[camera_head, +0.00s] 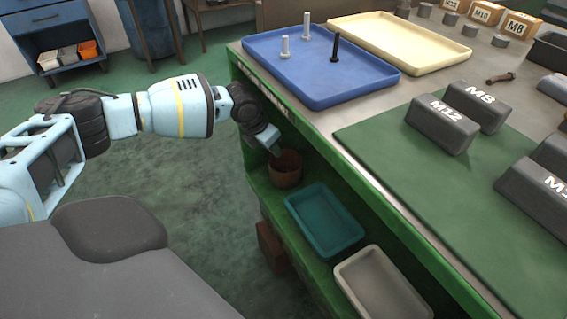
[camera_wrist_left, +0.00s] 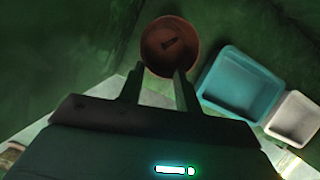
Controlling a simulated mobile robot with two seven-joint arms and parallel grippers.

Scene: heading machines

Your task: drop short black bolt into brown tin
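The brown tin (camera_head: 286,172) stands on the green shelf below the bench top. It also shows in the left wrist view (camera_wrist_left: 152,62), where a small dark bolt-like piece (camera_wrist_left: 171,44) lies inside it. My left gripper (camera_head: 275,150) reaches in from the left and points down over the tin. In the wrist view its two fingers (camera_wrist_left: 159,85) are apart with nothing between them. A black bolt (camera_head: 335,47) stands upright on the blue tray (camera_head: 350,92), beside two silver bolts (camera_head: 285,47). My right gripper is out of view.
A teal bin (camera_head: 322,222) and a pale grey bin (camera_head: 382,285) sit beside the tin on the shelf. The bench edge overhangs the shelf. A cream tray (camera_head: 405,45) and several dark labelled blocks (camera_head: 441,123) are on the bench top.

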